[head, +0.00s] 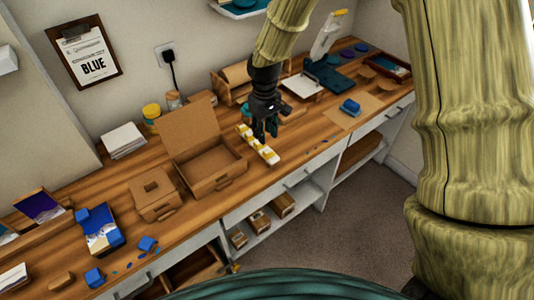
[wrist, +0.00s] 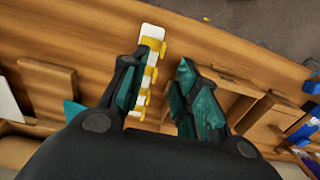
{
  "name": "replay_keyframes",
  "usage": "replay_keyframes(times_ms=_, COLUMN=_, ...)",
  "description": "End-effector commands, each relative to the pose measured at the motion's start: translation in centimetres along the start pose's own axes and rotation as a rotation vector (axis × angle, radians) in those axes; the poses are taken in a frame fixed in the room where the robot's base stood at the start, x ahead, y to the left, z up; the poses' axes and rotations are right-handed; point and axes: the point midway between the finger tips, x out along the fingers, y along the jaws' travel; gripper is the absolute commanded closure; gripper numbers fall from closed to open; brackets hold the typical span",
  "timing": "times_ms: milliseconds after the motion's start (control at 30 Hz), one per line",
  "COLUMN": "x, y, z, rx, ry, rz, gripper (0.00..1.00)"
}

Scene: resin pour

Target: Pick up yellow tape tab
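A white strip (head: 266,153) with several yellow tape tabs (head: 246,132) on it lies on the wooden worktop, right of the open cardboard box. In the wrist view the strip (wrist: 153,31) runs down beside my left-hand finger, and its yellow tabs (wrist: 150,72) stick out into the space between the fingers. My gripper (head: 266,132) points down over the strip in the head view. In the wrist view my gripper (wrist: 164,72) is open, with teal fingertips apart and no tab clearly held. The left-hand finger hides part of the strip. I cannot tell whether it touches.
The open cardboard box (head: 227,178) stands close left of the strip, with a smaller box (head: 153,196) beyond. A blue item (head: 349,107) lies on a brown sheet to the right. A dark teal device (head: 329,78) stands further back. Bare worktop lies around the strip's near end.

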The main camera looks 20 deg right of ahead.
Motion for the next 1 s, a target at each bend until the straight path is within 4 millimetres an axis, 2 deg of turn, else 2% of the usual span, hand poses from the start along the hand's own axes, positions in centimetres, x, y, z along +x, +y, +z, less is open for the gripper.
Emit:
replay_keyframes(times_ms=200, x=2.5, y=-0.1, z=0.0, rx=-0.001, ry=-0.001, rz=-0.001, gripper=0.70)
replay_keyframes(times_ms=567, x=4.1, y=0.0, z=0.2, rx=0.001, ry=0.000, rz=-0.001, gripper=0.70)
replay_keyframes(times_ms=1000, x=8.1, y=-0.1, z=0.5, rx=0.003, ry=0.000, rz=0.000, gripper=0.70)
